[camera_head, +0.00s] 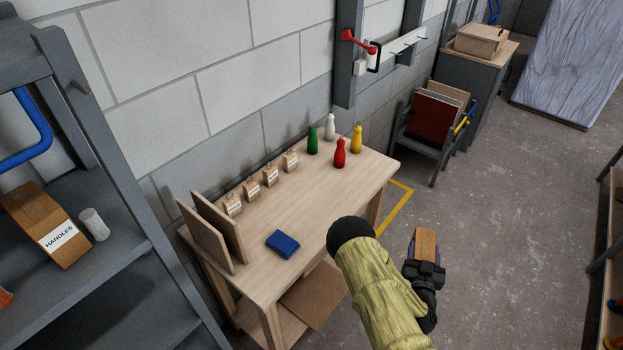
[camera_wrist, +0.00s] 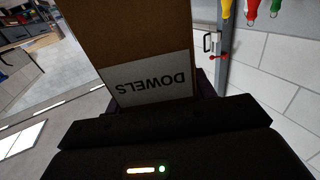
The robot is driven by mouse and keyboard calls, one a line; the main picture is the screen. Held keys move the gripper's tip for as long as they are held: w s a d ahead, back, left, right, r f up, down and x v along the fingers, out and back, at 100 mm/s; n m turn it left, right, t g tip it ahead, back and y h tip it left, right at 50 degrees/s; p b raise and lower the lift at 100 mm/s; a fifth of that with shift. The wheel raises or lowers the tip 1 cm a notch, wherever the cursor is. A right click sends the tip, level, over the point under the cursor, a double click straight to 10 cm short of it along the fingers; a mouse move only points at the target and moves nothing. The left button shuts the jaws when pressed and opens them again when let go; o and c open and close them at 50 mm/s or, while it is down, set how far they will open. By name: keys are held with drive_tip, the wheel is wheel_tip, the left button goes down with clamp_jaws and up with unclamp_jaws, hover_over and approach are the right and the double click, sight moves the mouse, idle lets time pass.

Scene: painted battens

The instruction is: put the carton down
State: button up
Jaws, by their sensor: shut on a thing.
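A brown cardboard carton (camera_head: 425,243) is held in my gripper (camera_head: 424,270), to the right of the wooden table and over the floor. In the wrist view the carton (camera_wrist: 133,40) fills the upper middle, with a white label reading DOWELS upside down. My gripper is shut on it; the fingers are mostly hidden behind the dark gripper body. The carton is clear of the table in the head view.
A shelf at left holds a HANDLES carton (camera_head: 45,222). The table's front right top is bare.

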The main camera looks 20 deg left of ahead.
drive_tip(key=shift+w+d, duration=0.1)
drive_tip(key=shift+w, duration=0.2)
drive_tip(key=shift+d, duration=0.1)
